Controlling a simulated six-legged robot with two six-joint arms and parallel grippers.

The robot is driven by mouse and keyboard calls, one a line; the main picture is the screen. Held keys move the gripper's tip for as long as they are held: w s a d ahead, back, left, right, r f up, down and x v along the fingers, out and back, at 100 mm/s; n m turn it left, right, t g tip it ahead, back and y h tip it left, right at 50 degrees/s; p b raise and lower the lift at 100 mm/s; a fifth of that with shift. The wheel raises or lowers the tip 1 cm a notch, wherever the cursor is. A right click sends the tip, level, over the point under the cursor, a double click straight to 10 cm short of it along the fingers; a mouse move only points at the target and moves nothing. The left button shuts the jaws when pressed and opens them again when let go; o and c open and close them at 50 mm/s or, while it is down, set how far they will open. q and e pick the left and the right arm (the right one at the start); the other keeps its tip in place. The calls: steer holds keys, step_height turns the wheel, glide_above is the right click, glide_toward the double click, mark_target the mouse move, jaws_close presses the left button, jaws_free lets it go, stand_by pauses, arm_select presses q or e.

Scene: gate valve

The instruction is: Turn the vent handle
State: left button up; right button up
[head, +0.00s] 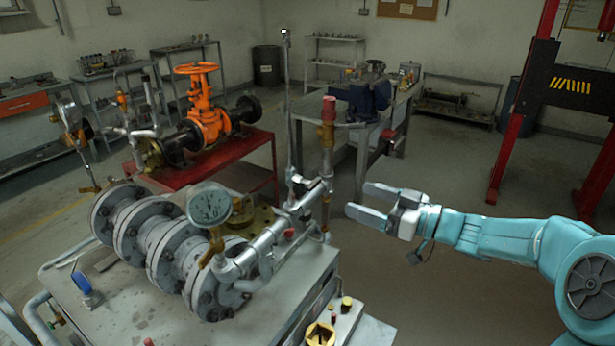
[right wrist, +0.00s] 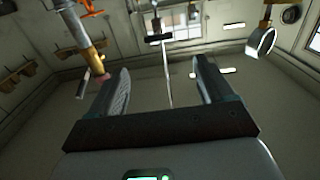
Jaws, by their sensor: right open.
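A grey pipe assembly stands on a metal bench. At its right end rises a brass fitting with a red cap (head: 328,108), upright on a vertical pipe. Beside it stands a tall thin grey rod (head: 288,100). I cannot tell for sure which part is the vent handle. My right gripper (head: 361,199) is open and empty, just right of the brass fitting's lower pipe and apart from it. In the right wrist view a brass and red post (right wrist: 84,42) shows beyond the left finger. My left gripper is not in view.
A pressure gauge (head: 209,204) and large bolted flanges (head: 122,209) fill the bench (head: 120,315). An orange handwheel valve (head: 206,110) sits on a red stand behind. A workbench with a blue vise (head: 365,100) stands farther back.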

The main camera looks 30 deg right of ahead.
mark_target(316, 184)
steer(key=p+x, duration=0.2)
steer(key=x, duration=1.2)
steer(key=shift+w+a+f, duration=0.1)
steer(key=shift+w+a, duration=0.05)
steer(key=shift+w, duration=0.1)
steer(key=c, duration=1)
